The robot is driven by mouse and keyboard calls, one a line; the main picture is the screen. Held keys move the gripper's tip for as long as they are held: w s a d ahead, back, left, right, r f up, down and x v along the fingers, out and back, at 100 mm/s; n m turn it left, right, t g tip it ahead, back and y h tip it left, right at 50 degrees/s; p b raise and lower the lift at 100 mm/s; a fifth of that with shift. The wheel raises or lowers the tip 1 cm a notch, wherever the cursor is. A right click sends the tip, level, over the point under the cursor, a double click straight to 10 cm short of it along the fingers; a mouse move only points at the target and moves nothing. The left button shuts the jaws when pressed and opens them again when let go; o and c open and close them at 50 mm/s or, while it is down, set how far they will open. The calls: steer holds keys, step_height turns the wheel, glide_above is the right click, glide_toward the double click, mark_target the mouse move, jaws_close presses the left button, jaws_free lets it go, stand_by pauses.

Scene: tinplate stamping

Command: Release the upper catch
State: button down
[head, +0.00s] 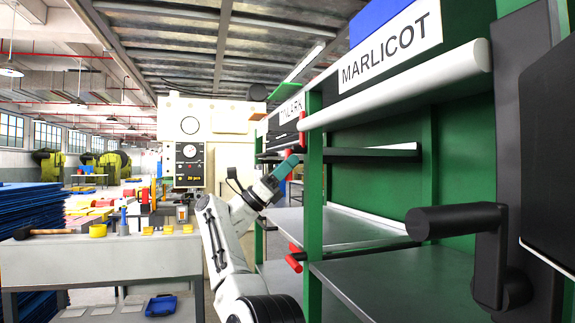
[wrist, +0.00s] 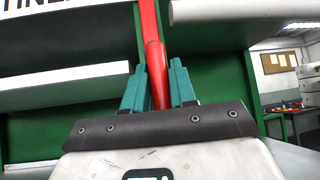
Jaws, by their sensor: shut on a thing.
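The upper catch (wrist: 148,22) is a red bar with a red handle, and it stands nearly upright in the middle of the wrist view. In the head view a small red part of it (head: 302,122) shows at the green post, near the left end of the white roller. My gripper (wrist: 157,66) has teal fingers on both sides of the red handle and is shut on it. In the head view my gripper (head: 284,170) reaches up to the post from the left, and its hold is too small to make out. A lower red catch (head: 294,259) sits further down the same post.
The green rack has a MARLICOT sign (head: 390,47), a white roller (head: 400,86) and grey shelves (head: 400,275). A black handle (head: 455,220) sticks out at the right. A grey workbench (head: 110,258) with a mallet and yellow tins stands at the left.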

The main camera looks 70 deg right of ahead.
steer(key=shift+d+f, duration=0.1)
steer(key=c, duration=1)
jaws_free()
steer(key=shift+c, duration=0.2)
steer(key=shift+n, duration=0.3)
